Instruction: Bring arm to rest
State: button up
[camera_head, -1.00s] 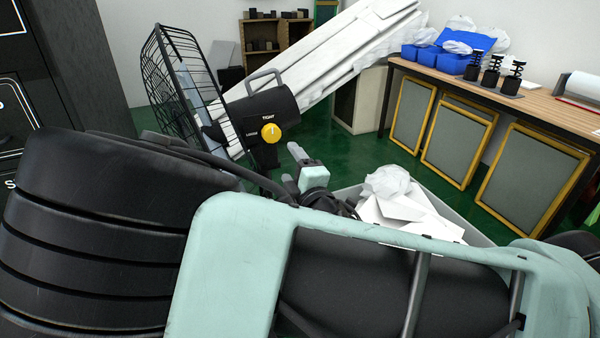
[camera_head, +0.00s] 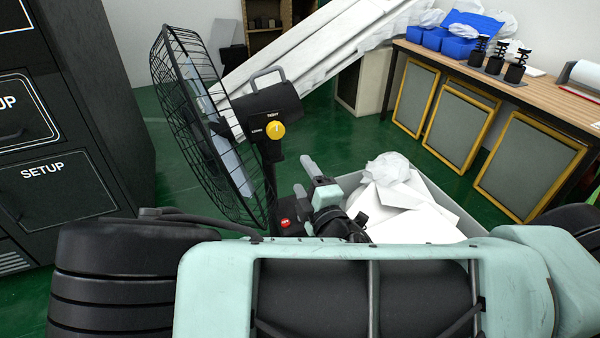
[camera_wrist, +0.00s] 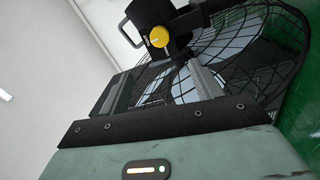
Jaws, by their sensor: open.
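My gripper (camera_head: 306,177) shows small in the middle of the head view, above my own teal and black arm links. It is open, with nothing seen between its fingers. In the wrist view my gripper (camera_wrist: 163,78) has its fingers spread, with a fan behind them. The fan (camera_head: 205,130) has a black wire cage and a black motor housing with a handle and a yellow knob (camera_head: 275,130). The fan cage (camera_wrist: 240,52) and yellow knob (camera_wrist: 160,37) also show in the wrist view. I cannot tell the exact gap between gripper and fan.
A black cabinet (camera_head: 75,110) marked SETUP stands at the left. A wooden table (camera_head: 560,98) with blue bins (camera_head: 452,42) is at the right. A grey bin (camera_head: 445,183) of white scraps lies beyond my arm. Green floor (camera_head: 350,145) is clear between fan and table.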

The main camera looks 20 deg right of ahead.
jog(key=s+f+m+g+h+p, duration=0.35)
jog(key=f+m+g, duration=0.25)
jog(key=m+g, duration=0.2)
jog(key=s+a+r+m+g+y+p, duration=0.1)
jog(key=s+a+r+m+g+y, duration=0.15)
jog(key=s+a+g+y, duration=0.3)
jog(key=s+a+r+g+p, duration=0.25)
jog(key=s+a+r, duration=0.35)
jog(key=r, duration=0.4)
jog(key=s+d+r+n+g+h+p, duration=0.1)
jog(key=s+d+r+n+g, duration=0.1)
jog(key=s+d+r, duration=0.3)
jog(key=s+r, duration=0.3)
jog(key=r, duration=0.4)
jog(key=shift+g+p, duration=0.3)
jog(key=shift+p, duration=0.05)
jog(key=shift+d, duration=0.2)
